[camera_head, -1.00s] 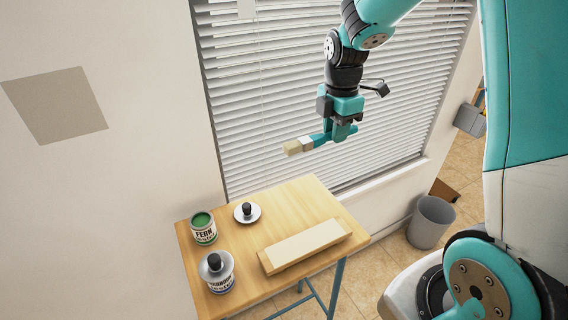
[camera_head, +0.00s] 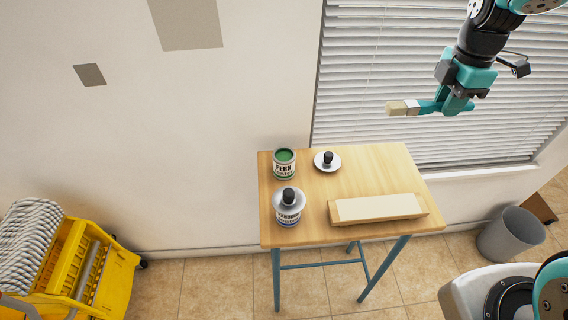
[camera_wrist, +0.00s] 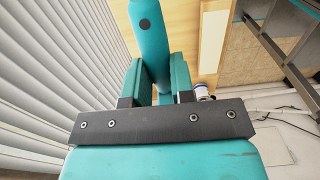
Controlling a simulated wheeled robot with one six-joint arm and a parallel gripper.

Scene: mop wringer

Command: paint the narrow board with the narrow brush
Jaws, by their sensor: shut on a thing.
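My gripper (camera_head: 447,101) is shut on the teal handle of a brush (camera_head: 403,107) and holds it in the air, above and behind the right part of the table. The brush has pale bristles pointing left. In the wrist view the teal handle (camera_wrist: 150,45) stands between the fingers; the bristles are hidden there. A cream board (camera_head: 378,208) lies on a wooden support on the table. An open can labelled FERN (camera_head: 284,164) shows green paint. A second can (camera_head: 288,212) has its lid on. A loose lid with a black knob (camera_head: 327,160) lies beside the open can.
The wooden table (camera_head: 385,165) stands against the wall, below window blinds (camera_head: 420,70). A yellow mop bucket (camera_head: 85,265) with a mop is at the lower left. A grey bin (camera_head: 511,235) stands on the floor at right. Bare floor lies left of the table.

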